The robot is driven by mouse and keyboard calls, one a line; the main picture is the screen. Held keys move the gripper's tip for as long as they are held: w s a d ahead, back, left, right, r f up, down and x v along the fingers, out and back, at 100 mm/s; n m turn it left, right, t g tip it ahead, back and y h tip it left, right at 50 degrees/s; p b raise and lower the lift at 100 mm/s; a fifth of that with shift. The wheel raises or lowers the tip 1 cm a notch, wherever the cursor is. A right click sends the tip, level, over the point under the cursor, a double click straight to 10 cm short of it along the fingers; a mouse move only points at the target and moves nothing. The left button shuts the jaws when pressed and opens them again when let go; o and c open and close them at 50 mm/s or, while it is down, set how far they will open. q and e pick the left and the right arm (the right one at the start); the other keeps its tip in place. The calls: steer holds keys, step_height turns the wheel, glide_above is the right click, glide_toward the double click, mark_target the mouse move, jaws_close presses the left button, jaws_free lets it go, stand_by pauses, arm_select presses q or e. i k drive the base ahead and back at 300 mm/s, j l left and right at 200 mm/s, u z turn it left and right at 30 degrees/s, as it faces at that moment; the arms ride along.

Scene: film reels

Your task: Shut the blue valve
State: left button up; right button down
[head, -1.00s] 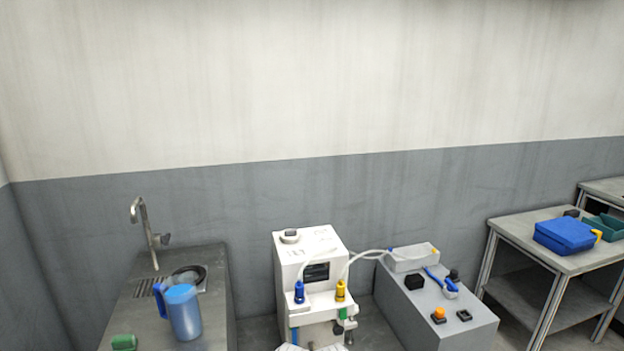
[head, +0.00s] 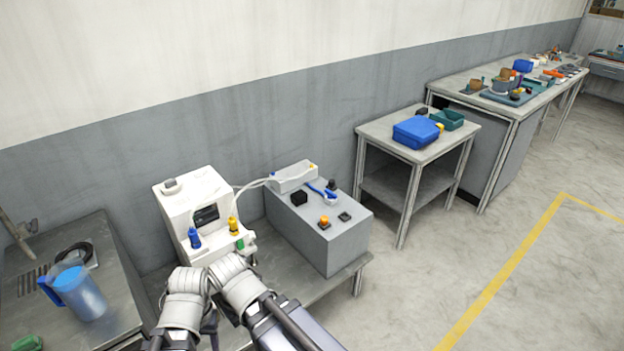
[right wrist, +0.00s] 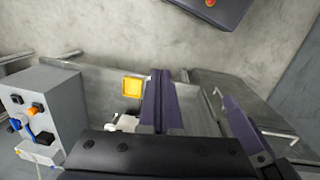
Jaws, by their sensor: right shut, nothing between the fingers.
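A white machine (head: 190,191) stands on a low grey bench, left of centre in the head view. It carries an upright blue fitting (head: 195,238) at its front left and a yellow one (head: 233,225) to the right. A blue lever (head: 322,190) lies on the grey block beside the machine. I cannot tell which blue part is the valve. In the right wrist view, my right gripper (right wrist: 165,145) shows as a dark housing; it is shut, empty and apart from the blue parts. My left gripper is not visible; pale arm joints show in front of the machine.
A grey block (head: 345,235) with orange and black knobs stands right of the machine. White tubing (head: 250,186) links them. A sink counter with a blue jug (head: 80,292) is at left. A side table (head: 375,138) holds a blue case. Floor at right is clear.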

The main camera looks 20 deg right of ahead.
mark_target(330, 196)
steer(key=i+l+z, duration=0.15)
steer(key=i+l, duration=1.5)
steer(key=i, duration=0.1)
